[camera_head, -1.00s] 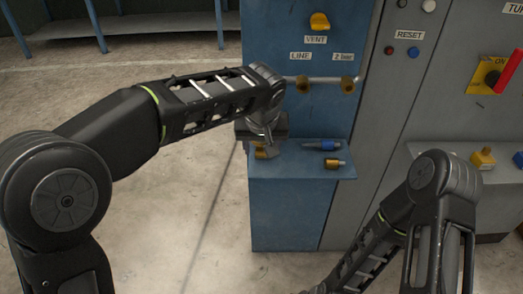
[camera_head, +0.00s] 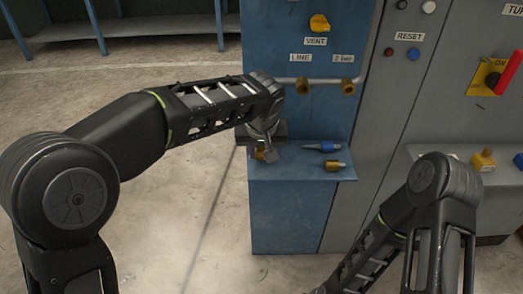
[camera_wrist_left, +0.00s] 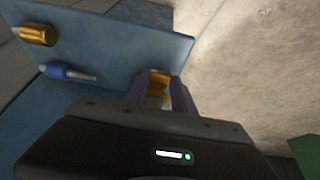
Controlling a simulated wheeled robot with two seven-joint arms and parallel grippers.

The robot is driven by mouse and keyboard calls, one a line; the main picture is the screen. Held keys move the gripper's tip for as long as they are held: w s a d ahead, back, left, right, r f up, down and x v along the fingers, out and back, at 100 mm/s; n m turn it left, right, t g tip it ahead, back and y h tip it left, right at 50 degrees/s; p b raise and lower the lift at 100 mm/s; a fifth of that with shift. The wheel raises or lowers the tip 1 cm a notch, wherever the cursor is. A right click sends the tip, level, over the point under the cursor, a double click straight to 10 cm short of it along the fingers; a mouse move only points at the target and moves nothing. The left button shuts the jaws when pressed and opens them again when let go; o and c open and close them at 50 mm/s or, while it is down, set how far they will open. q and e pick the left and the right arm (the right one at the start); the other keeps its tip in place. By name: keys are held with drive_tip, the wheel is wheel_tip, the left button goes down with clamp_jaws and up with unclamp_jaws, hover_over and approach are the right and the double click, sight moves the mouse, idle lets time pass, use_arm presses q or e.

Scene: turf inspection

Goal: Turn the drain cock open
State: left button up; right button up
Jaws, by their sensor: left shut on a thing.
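A yellow-brass piece, apparently the drain cock, shows between the fingers of my left gripper in the left wrist view (camera_wrist_left: 158,88). In the head view only a bit of this drain cock (camera_head: 260,154) shows beside my left gripper (camera_head: 266,150), at the left end of the blue ledge. My left gripper also shows in the left wrist view (camera_wrist_left: 160,95), its fingers shut on the piece. The wrist and fingers hide most of the cock, so its exact angle cannot be told. My right arm is at the lower right, but its gripper is out of view.
A blue-tipped tool (camera_head: 322,147) and a brass fitting (camera_head: 334,165) lie on the blue ledge (camera_head: 300,173). Above are two brass outlets on a pipe (camera_head: 315,81) and a yellow vent knob (camera_head: 319,23). A red-handled switch (camera_head: 508,72) is at the right.

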use_arm(q)
clamp_jaws()
drive_tip(key=shift+d+r+p, duration=0.1)
drive_tip(key=shift+p, duration=0.25)
drive_tip(key=y+p, duration=0.1)
drive_tip(key=d+y+p, duration=0.1)
drive_tip(key=y+p, duration=0.1)
drive_tip(key=shift+m, duration=0.4)
drive_tip(key=shift+y+p, duration=0.3)
drive_tip(key=shift+y, duration=0.4)
drive_tip(key=shift+d+f+y, duration=0.1)
drive_tip(key=shift+f+y, duration=0.2)
drive_tip(key=shift+y, duration=0.2)
